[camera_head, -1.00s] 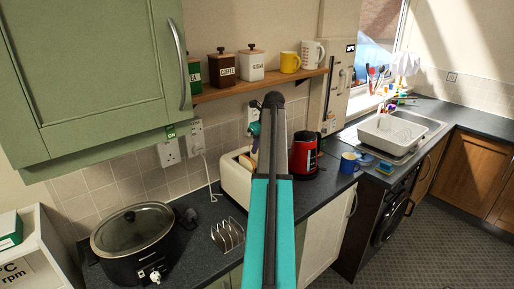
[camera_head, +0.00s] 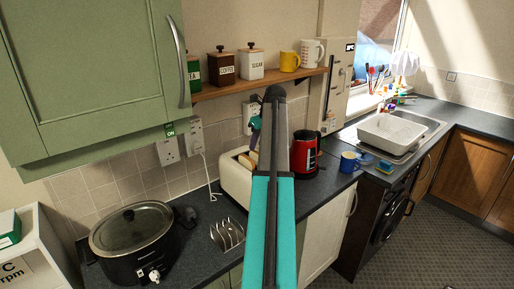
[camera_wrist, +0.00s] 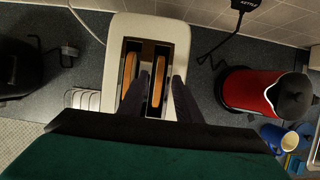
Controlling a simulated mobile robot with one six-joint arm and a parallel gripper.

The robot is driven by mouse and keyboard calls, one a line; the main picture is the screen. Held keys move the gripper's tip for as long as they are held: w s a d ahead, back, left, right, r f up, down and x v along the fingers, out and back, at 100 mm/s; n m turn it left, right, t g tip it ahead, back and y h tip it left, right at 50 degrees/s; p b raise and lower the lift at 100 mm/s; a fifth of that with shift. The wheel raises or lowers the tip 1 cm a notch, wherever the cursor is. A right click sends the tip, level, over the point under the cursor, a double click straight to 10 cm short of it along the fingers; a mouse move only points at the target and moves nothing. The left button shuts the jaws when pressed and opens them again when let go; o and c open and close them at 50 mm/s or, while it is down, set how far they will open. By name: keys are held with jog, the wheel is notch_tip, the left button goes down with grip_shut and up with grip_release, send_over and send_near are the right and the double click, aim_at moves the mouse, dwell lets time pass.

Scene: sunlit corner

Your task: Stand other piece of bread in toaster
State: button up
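The cream toaster (camera_head: 235,183) stands on the dark counter, partly hidden behind my arm. In the wrist view the toaster (camera_wrist: 120,32) shows from above with two long slots. One piece of bread (camera_wrist: 129,76) stands in the left slot. The other piece of bread (camera_wrist: 158,82) stands in the right slot. My gripper (camera_wrist: 161,80) is open, with one dark finger on each side of the right piece and a gap visible to each. In the head view my arm hides most of the gripper.
A red kettle (camera_head: 304,158) and a blue mug (camera_head: 348,162) stand right of the toaster. A metal toast rack (camera_head: 228,235) and a black slow cooker (camera_head: 133,240) stand to its left. A wooden shelf (camera_head: 225,92) with canisters runs above.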

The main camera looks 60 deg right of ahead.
jog(key=b+v, duration=0.3)
jog(key=v, duration=0.8)
jog(key=shift+r+b, duration=0.35)
jog(key=shift+s+a, duration=0.15)
jog(key=shift+s, duration=0.1)
dwell(0.6)
